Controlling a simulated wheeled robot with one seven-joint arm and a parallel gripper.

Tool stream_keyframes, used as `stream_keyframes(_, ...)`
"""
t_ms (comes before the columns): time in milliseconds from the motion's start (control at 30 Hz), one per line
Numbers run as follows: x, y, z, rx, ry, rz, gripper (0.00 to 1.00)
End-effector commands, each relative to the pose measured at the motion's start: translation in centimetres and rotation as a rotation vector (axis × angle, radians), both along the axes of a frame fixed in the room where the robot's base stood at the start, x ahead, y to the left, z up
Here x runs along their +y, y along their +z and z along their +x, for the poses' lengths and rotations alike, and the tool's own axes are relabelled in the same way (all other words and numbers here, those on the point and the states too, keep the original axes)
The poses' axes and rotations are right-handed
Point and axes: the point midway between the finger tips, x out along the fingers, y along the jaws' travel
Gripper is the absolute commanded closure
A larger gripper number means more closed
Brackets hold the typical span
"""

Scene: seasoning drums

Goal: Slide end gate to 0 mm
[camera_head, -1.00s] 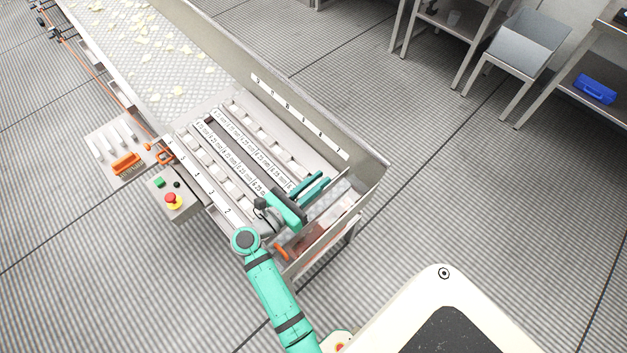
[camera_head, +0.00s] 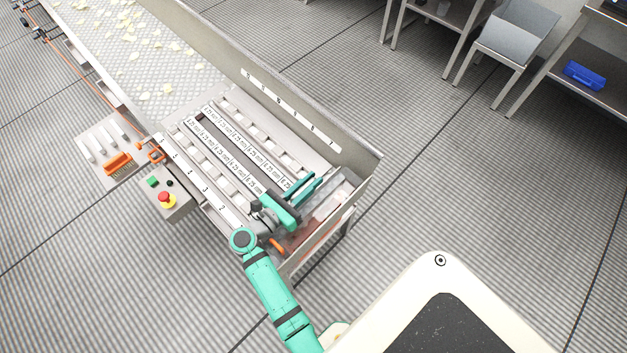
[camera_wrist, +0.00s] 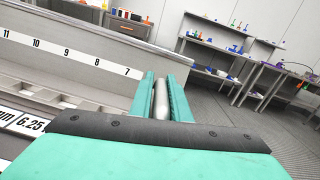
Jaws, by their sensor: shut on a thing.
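My gripper (camera_head: 306,188) reaches over the near end of the conveyor, its teal fingers close together. In the wrist view my gripper (camera_wrist: 160,98) has a grey rounded bar (camera_wrist: 161,102) between its fingers. I cannot tell for certain whether this bar belongs to the end gate. A pale, plate-like end gate (camera_head: 327,206) stands across the conveyor's end, just beyond my gripper, and is partly hidden by it. Numbered scale strips run along both side walls; the far strip (camera_wrist: 66,52) reads 11 to 7 in the wrist view.
Slotted rails with size labels (camera_head: 240,150) fill the bed beside my gripper. A control box with a red stop button (camera_head: 166,200) and a panel with an orange handle (camera_head: 118,163) stand at the left. The high side wall (camera_head: 300,100) bounds the right. Open floor lies beyond.

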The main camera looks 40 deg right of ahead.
Motion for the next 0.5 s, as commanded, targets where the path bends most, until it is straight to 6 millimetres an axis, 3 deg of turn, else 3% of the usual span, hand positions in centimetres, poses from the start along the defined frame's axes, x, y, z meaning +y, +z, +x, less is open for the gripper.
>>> stream_keyframes(33,-0.08,-0.78,-0.48,0.015,-0.006,0.008,1.0)
stream_keyframes(200,-0.01,-0.93,-0.49,0.017,-0.006,0.011,1.0)
stream_keyframes(233,0.0,-0.97,-0.5,0.017,-0.006,0.011,0.77)
stream_keyframes(267,0.0,-0.97,-0.5,0.017,-0.006,0.012,0.7)
stream_keyframes(500,0.04,-0.6,-0.25,0.011,-0.002,0.008,0.68)
